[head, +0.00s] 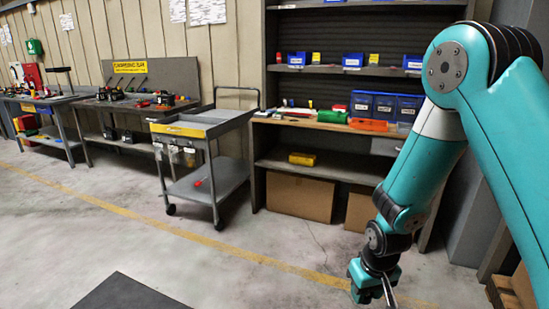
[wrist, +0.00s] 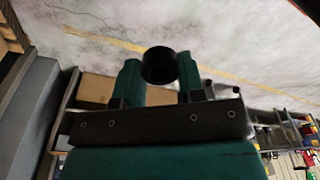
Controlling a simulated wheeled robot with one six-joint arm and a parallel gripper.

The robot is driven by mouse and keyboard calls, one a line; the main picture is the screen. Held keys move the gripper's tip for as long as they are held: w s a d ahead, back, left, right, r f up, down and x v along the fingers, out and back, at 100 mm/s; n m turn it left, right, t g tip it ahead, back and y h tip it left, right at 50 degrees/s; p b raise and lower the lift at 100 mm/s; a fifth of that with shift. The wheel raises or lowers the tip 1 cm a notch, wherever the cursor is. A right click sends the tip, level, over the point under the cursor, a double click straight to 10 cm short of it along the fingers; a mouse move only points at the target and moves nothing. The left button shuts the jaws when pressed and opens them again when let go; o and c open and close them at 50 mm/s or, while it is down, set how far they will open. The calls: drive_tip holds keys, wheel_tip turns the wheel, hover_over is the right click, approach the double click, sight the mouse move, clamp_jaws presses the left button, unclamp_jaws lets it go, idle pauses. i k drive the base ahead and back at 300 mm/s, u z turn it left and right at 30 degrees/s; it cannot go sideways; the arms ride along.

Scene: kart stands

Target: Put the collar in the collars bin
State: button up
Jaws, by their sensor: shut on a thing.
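The collar (wrist: 159,65) is a dark, round, short piece between the two green fingers of my gripper (wrist: 160,80) in the wrist view. The fingers are shut on it, one on each side. In the head view my gripper (head: 375,287) hangs low at the bottom right, in front of the shelf unit and over the floor. The collar cannot be made out there. Blue bins (head: 385,106) stand on the shelf unit's worktop, and smaller blue bins (head: 353,61) stand on the shelf above. I cannot read which one is the collars bin.
A grey cart (head: 222,178) stands left of the shelf unit (head: 259,110). Workbenches (head: 122,104) with tools line the wall at the left. Cardboard boxes (head: 300,196) sit under the lower shelf. The floor (head: 215,262) in front is mostly clear.

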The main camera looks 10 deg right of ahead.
sight(297, 64)
drive_tip(key=u, duration=0.05)
drive_tip(key=i, duration=4.6)
drive_tip(key=z, duration=0.25)
